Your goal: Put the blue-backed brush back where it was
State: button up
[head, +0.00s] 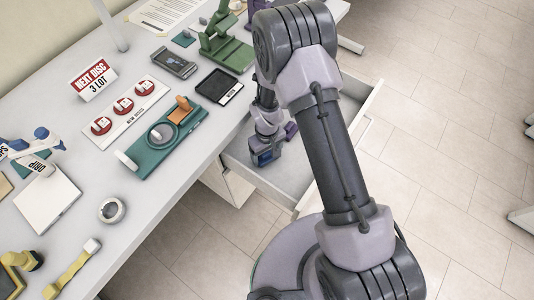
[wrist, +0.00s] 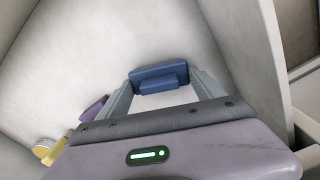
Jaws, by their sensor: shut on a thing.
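The blue-backed brush (wrist: 158,78) is between the fingertips of my gripper (wrist: 160,84) in the wrist view, and the gripper is shut on it. In the head view my gripper (head: 266,142) reaches down into the open drawer (head: 302,196), with the blue of the brush (head: 263,157) showing at its lower end. The brush is over the pale drawer floor (wrist: 95,45); I cannot tell whether it touches it. The brush's bristles are hidden.
A purple object (head: 291,130) lies in the drawer beside my gripper; it also shows in the wrist view (wrist: 94,109), near a yellow object (wrist: 68,138). Drawer walls (wrist: 245,50) stand close on the right. The bench top holds a green fixture (head: 166,140) and a black scale (head: 219,86).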

jog(key=shift+f, duration=0.1)
jog(key=o, duration=1.1)
jog(key=shift+f, duration=0.1)
jog(key=o, duration=0.5)
